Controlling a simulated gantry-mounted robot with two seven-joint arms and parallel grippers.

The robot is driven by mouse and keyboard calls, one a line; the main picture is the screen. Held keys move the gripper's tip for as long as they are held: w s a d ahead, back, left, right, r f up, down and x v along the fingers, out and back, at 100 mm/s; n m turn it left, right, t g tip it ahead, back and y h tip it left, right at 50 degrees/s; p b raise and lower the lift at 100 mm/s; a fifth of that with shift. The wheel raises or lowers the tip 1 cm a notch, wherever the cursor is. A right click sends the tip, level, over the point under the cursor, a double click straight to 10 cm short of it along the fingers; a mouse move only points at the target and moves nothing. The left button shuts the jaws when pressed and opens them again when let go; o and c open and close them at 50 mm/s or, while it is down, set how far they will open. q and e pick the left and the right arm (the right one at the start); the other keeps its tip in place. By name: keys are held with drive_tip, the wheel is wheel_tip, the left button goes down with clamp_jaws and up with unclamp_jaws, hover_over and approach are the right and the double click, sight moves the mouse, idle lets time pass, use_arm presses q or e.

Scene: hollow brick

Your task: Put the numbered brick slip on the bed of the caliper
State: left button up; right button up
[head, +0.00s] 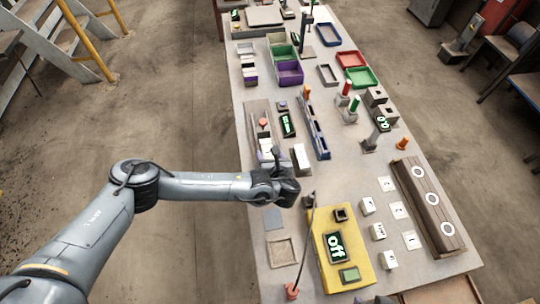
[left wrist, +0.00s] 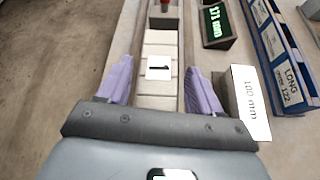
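The caliper is a long narrow channel (head: 253,112) on the left part of the table. Its pale bed (left wrist: 157,103) runs between two side rails in the left wrist view, and its display (left wrist: 215,20) reads 171 mm. A pale slip with a white label marked 1 (left wrist: 158,67) lies in line with the bed, between the rails. My left gripper (left wrist: 158,72) is open, its purple fingers on either side of the slip and apart from it. In the head view the left gripper (head: 269,156) is over the near end of the channel. My right gripper is not clearly visible.
A white block marked 100 mm (left wrist: 251,100) stands close to the right finger. A blue divided rack (head: 316,128) is beyond it. A yellow box with an off display (head: 322,263) and several numbered white blocks occupy the near table.

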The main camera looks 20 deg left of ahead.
use_arm(q)
drive_tip(key=shift+o, duration=0.5)
drive_tip(key=shift+r, duration=0.1)
drive_tip(key=shift+r, duration=0.15)
drive_tip(key=s+d+r+n+g+h+p, duration=0.1)
drive_tip(key=s+d+r+n+g+h, duration=0.2)
drive_tip(key=s+d+n, duration=0.6)
drive_tip(key=s+d+r+n+g+h, duration=0.15)
drive_tip(key=s+d+n+h, duration=0.35)
drive_tip(key=s, duration=0.8)
drive_tip(key=s+a+f+n+g, duration=0.1)
drive_tip(key=s+a+n, duration=0.4)
drive_tip(key=a+n, duration=0.2)
drive_tip(key=s+a+f+n+g, duration=0.1)
drive_tip(key=s+a+n, duration=0.4)
drive_tip(key=a+n, duration=0.3)
drive_tip(key=a, duration=0.3)
drive_tip(key=shift+a+f+y, duration=0.2)
drive_tip(key=shift+f+y, duration=0.1)
drive_tip(key=shift+f, duration=0.05)
drive_tip(key=shift+s, duration=0.1)
